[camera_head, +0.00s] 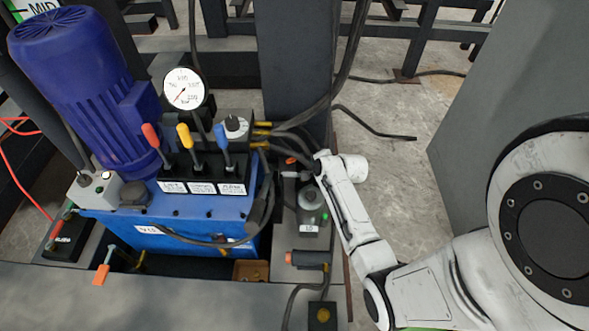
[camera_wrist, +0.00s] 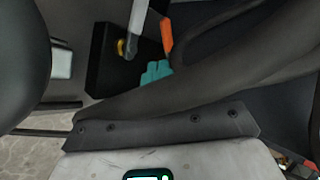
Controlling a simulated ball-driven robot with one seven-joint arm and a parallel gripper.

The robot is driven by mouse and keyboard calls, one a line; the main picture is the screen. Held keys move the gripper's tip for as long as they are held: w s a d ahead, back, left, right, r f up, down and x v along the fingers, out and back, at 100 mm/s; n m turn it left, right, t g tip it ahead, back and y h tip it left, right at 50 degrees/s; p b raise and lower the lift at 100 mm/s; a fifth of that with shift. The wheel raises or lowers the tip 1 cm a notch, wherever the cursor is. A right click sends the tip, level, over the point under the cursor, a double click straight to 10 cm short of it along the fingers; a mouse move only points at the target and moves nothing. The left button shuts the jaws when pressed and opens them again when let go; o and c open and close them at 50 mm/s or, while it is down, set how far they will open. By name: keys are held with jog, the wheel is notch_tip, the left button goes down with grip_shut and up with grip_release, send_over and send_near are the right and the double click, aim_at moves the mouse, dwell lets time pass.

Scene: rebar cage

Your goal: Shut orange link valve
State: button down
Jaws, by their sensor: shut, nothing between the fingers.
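An orange valve handle (camera_head: 291,160) shows just left of the arm's end, beside the black hoses. An orange handle (camera_wrist: 167,36) also shows in the wrist view, upright beside a dark block with a brass fitting. My gripper's teal fingertips (camera_wrist: 156,72) are together and empty, just below that handle; whether they touch it I cannot tell. In the head view my gripper is too small and dark to make out at the end of the white arm.
The blue hydraulic unit (camera_head: 190,240) with red, yellow and blue levers stands left of the arm. A grey bottle-like device (camera_head: 310,207) stands below the hoses. Thick black hoses (camera_head: 301,118) crowd the arm's end. Open concrete floor (camera_head: 400,130) lies at right.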

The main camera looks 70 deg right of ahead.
aim_at(291, 161)
jog(key=b+x, duration=0.4)
jog(key=x, duration=0.5)
jog(key=shift+w+f, duration=0.1)
jog(key=shift+w, duration=0.05)
jog(key=shift+w, duration=0.45)
jog(key=shift+w+p, duration=0.35)
jog(key=shift+w, duration=0.3)
jog(key=shift+w+d, duration=0.3)
jog(key=shift+w, duration=0.55)
jog(key=shift+w+d, duration=0.1)
jog(key=shift+w, duration=0.05)
